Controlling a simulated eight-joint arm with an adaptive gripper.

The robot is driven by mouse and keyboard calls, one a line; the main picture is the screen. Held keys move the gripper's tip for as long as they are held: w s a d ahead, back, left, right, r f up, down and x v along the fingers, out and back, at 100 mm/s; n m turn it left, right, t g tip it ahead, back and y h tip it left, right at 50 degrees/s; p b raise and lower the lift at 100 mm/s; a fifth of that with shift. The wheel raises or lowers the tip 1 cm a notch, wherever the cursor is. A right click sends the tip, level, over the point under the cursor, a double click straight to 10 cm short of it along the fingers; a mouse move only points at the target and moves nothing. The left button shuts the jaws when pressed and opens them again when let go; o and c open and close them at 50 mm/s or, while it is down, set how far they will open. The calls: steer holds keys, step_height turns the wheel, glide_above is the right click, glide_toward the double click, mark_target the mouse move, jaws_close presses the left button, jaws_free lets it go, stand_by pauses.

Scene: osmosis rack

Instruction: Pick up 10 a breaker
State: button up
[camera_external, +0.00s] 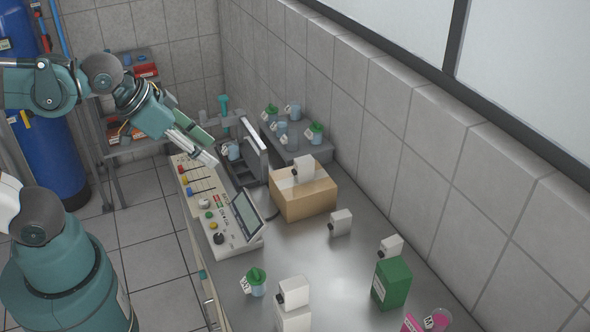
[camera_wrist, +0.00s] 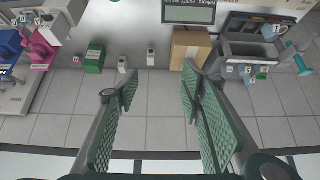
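Several cups or beakers with white tags, some with green lids, are in the external view; one with a green lid (camera_external: 256,281) stands on the counter's front part. Another green-lidded one (camera_external: 316,132) and a lidless one (camera_external: 292,111) stand on the raised grey shelf. A tagged cup (camera_external: 233,150) is close to my gripper (camera_external: 212,154). Their labels are too small to read, so I cannot tell which is the 10 A one. In the wrist view my gripper (camera_wrist: 159,78) has its fingers wide apart, with nothing between the pads.
The control panel (camera_external: 217,212) with a tilted screen lines the counter's left edge. A cardboard box (camera_external: 305,200) sits behind it. Small white boxes with black fronts include one (camera_external: 340,222) on the counter. A green box (camera_external: 391,284) stands right. The metal counter (camera_external: 330,262) has clear room.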

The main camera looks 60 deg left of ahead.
steer(key=w+d+f+t+y+b, duration=0.1)
steer(key=w+f+b, duration=0.2)
steer(key=w, duration=0.4)
steer(key=w+d+f+t+b, duration=0.1)
steer(key=w+f+b, duration=0.2)
steer(key=w, duration=0.5)
steer(key=t+b, duration=0.4)
steer(key=b, duration=0.9)
glide_toward(383, 248)
steer(key=shift+h, duration=0.4)
steer(key=x, duration=0.5)
steer(key=shift+w+a+f, duration=0.1)
steer(key=shift+w+a, duration=0.1)
steer(key=shift+a, duration=0.1)
steer(key=shift+w, duration=0.1)
steer(key=shift+x, duration=1.2)
steer(key=shift+w+b, duration=0.1)
steer(key=shift+b, duration=0.2)
